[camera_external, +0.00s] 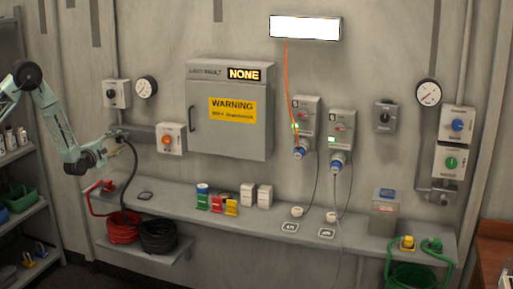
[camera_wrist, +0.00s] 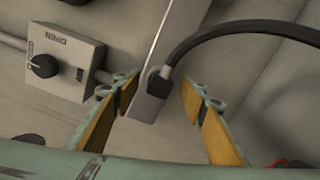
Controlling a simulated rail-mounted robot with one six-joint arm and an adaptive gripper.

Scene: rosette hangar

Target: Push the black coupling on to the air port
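The black coupling (camera_wrist: 157,82) shows in the wrist view at the end of a curved black hose (camera_wrist: 225,37). It lies against the lower end of a grey metal piece (camera_wrist: 147,106) on the wall. The air port itself is not clearly visible there, and I cannot tell whether the coupling is fully seated. My gripper (camera_wrist: 158,92) is open, its orange-padded fingers on either side of the coupling with gaps. In the external view my gripper (camera_external: 114,137) is at the wall on the left, and the hose (camera_external: 133,165) hangs from there.
A switch box (camera_wrist: 60,62) is left of my fingers. Below, a shelf (camera_external: 178,205) carries a red hose end (camera_external: 107,185) and small containers; black (camera_external: 158,236) and red (camera_external: 124,228) hose coils sit lower. An orange-knob box (camera_external: 170,139) is to the right.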

